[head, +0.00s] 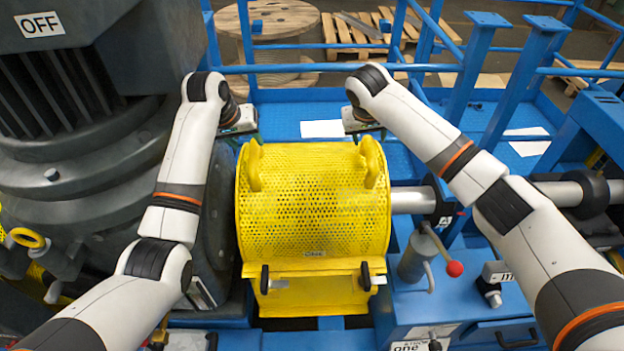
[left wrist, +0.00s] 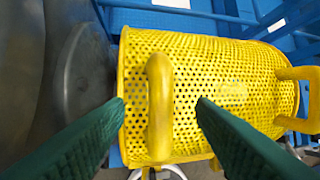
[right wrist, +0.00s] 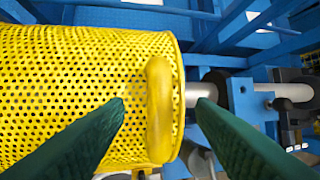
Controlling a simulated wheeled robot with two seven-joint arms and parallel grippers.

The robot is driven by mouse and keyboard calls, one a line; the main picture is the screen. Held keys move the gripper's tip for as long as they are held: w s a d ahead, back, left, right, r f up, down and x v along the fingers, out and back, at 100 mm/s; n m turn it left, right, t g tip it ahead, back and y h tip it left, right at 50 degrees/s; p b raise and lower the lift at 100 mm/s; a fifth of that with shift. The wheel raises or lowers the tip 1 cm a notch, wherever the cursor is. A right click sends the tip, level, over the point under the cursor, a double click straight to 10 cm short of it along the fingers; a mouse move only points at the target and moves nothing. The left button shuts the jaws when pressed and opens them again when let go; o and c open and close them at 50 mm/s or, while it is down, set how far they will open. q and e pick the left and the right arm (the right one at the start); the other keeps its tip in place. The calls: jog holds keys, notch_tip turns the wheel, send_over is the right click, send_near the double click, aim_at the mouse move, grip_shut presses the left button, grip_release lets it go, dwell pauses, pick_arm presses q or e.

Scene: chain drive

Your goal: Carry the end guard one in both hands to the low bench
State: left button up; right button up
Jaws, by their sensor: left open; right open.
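The end guard one (head: 312,205) is a yellow perforated half-round cover with a small label, standing on the blue frame in the middle of the head view. It has a yellow loop handle at each upper side. My left gripper (head: 240,125) is behind its left handle. In the left wrist view the open green fingers (left wrist: 160,100) stand on either side of the left handle (left wrist: 160,105), apart from it. My right gripper (head: 362,122) is at the right handle. In the right wrist view its open fingers (right wrist: 160,100) stand on either side of the right handle (right wrist: 159,110). The low bench cannot be identified for certain.
A large grey motor (head: 75,130) marked OFF stands close on the left. A steel shaft (head: 412,200) runs out to the right, near a red-knobbed lever (head: 454,269). Blue rails (head: 330,68) and wooden pallets (head: 352,32) lie behind.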

aim_at(257, 152)
pick_arm(q)
jog(key=x, duration=0.8)
jog(key=shift+f, duration=0.3)
pick_arm(e)
jog(key=x, duration=0.8)
jog(key=shift+f, duration=0.3)
pick_arm(q)
grip_shut()
pick_arm(e)
grip_shut()
pick_arm(q)
jog(key=shift+w+d+r, duration=0.1)
jog(key=shift+w+r, duration=0.1)
jog(key=shift+r, duration=0.1)
pick_arm(e)
jog(key=shift+w+r, duration=0.2)
jog(key=shift+r, duration=0.05)
